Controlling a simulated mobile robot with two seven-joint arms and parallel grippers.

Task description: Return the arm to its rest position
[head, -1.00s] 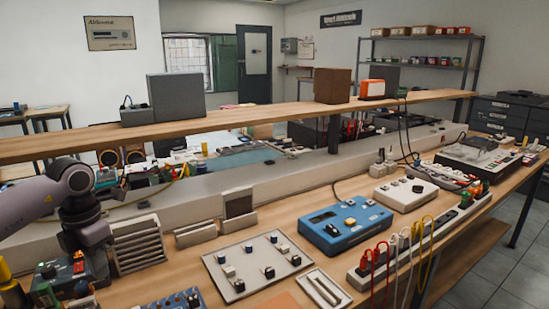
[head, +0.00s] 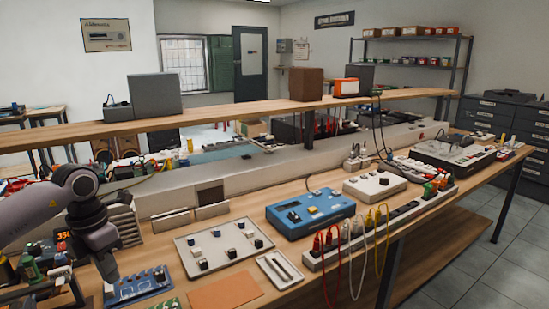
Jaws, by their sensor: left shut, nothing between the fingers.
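My left arm comes in from the left edge, a grey link with a dark wrist joint. My left gripper (head: 108,268) points down over the left end of the wooden workbench (head: 405,222). It is shut with nothing in it. It is near a blue circuit board (head: 138,286); I cannot tell the exact gap between them. My right gripper is out of view.
A light panel with small switches (head: 222,248), a small tray (head: 280,268) and a blue instrument (head: 310,212) lie right of the gripper. An orange-brown sheet (head: 225,291) lies at the front. A raised wooden shelf (head: 230,117) spans the bench's back. Floor is clear at right.

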